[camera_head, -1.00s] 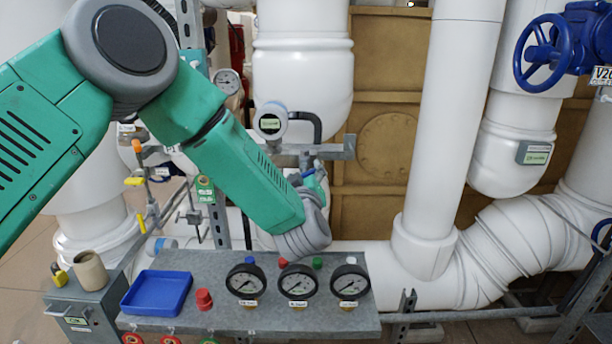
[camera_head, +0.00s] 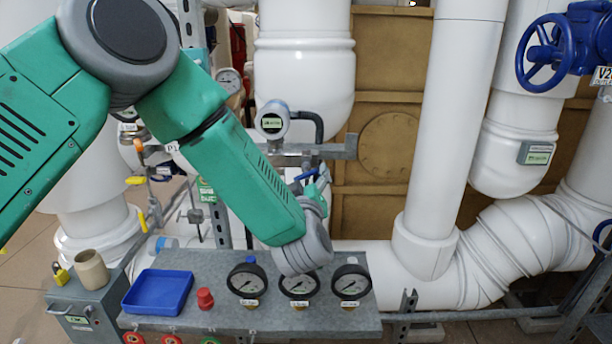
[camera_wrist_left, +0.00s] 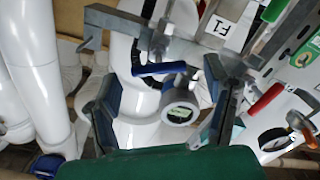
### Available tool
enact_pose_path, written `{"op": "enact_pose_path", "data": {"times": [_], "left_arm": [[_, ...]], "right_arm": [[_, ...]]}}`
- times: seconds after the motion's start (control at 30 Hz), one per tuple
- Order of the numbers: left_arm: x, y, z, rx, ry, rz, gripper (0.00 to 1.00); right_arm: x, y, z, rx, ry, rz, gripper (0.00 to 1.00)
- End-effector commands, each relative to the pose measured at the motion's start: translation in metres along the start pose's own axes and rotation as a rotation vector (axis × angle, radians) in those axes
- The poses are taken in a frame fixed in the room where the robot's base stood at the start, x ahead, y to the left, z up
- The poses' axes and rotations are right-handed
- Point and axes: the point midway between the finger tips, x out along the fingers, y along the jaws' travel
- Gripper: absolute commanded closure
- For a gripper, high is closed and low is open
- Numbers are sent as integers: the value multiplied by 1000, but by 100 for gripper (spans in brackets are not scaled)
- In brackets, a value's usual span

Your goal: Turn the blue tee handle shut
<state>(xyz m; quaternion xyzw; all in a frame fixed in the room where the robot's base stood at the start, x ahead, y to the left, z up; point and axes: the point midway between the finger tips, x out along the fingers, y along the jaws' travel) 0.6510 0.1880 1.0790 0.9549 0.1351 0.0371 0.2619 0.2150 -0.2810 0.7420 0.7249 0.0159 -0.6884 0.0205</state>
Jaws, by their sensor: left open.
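The blue tee handle (camera_wrist_left: 158,69) shows in my left wrist view as a short blue bar lying nearly level on a metal fitting. In the head view a small blue bar (camera_head: 306,174), which looks like the same handle, shows just above my left wrist. My left gripper (camera_wrist_left: 160,96) is open and empty, its two dark fingers spread on either side of the view. The handle appears beyond the fingers, between their lines; I see no contact. In the head view my left forearm and wrist hide most of the gripper. My right gripper is not in view.
A round display gauge (camera_wrist_left: 180,113) sits close below the handle; it also shows in the head view (camera_head: 272,122). A red handle (camera_wrist_left: 265,103) lies to the right. A grey panel (camera_head: 225,318) with dial gauges, a blue tray (camera_head: 158,292) and a red knob (camera_head: 205,298) stands below my arm.

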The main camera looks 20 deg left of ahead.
Motion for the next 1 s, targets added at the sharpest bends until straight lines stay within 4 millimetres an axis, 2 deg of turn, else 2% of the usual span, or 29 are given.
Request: {"op": "enact_pose_path", "data": {"times": [0.03,0.2,0.4,1.0], "left_arm": [[-12,1,1,2,-3,2,30],[-48,1,1,2,-1,1,30],[-76,0,1,1,-1,0,30],[-91,-3,0,15,-5,18,29]], "right_arm": [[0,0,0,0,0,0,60],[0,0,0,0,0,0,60],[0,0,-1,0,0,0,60],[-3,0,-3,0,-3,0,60]]}}
